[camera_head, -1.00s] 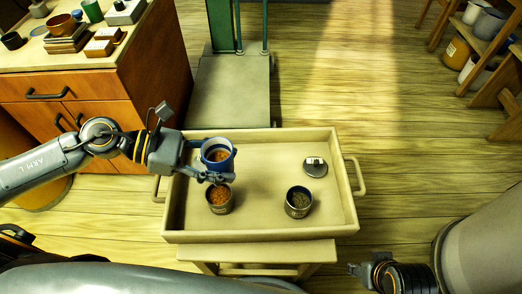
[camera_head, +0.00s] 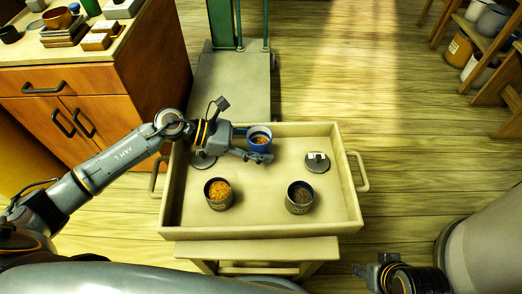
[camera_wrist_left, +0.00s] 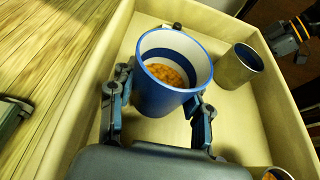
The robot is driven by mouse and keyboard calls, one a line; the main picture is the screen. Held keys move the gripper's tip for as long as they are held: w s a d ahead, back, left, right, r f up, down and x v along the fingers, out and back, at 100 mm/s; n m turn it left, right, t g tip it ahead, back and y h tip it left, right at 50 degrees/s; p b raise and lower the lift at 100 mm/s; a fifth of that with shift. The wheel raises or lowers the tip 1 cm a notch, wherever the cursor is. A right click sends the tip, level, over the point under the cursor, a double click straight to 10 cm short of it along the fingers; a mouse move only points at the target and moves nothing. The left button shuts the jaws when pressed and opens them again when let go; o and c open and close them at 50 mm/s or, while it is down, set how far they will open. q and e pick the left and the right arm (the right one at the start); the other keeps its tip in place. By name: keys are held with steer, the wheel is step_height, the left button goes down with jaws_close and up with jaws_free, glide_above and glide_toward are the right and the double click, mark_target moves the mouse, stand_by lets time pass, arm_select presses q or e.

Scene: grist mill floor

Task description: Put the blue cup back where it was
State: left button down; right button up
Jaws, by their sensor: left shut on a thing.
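The blue cup (camera_head: 259,141) has a white inside with a blue band and orange grains in it. My left gripper (camera_head: 257,153) is shut on it, near the tray's back wall. In the left wrist view the cup (camera_wrist_left: 170,98) stands roughly upright between the two fingers; whether its base touches the tray floor is hidden. The beige tray (camera_head: 262,225) lies below. My right gripper (camera_head: 370,268) is at the lower right, away from the tray; its jaw opening is unclear.
The tray's middle is clear. A wooden cabinet (camera_head: 75,85) stands at left.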

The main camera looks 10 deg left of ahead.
arm_select(q)
steer(key=shift+f, duration=0.9)
arm_select(e)
steer(key=shift+w+f, duration=0.15)
steer(key=shift+f, duration=0.05)
arm_select(q)
steer(key=shift+f, duration=0.1)
steer(key=c, duration=0.6)
jaws_free()
arm_select(e)
steer(key=shift+w+a+r+t, duration=0.15)
steer(key=shift+w+t, duration=0.15)
steer(key=shift+w, duration=0.2)
steer(key=shift+w+a+r+t, duration=0.15)
steer(key=shift+w+t, duration=0.15)
steer(key=shift+w, duration=0.2)
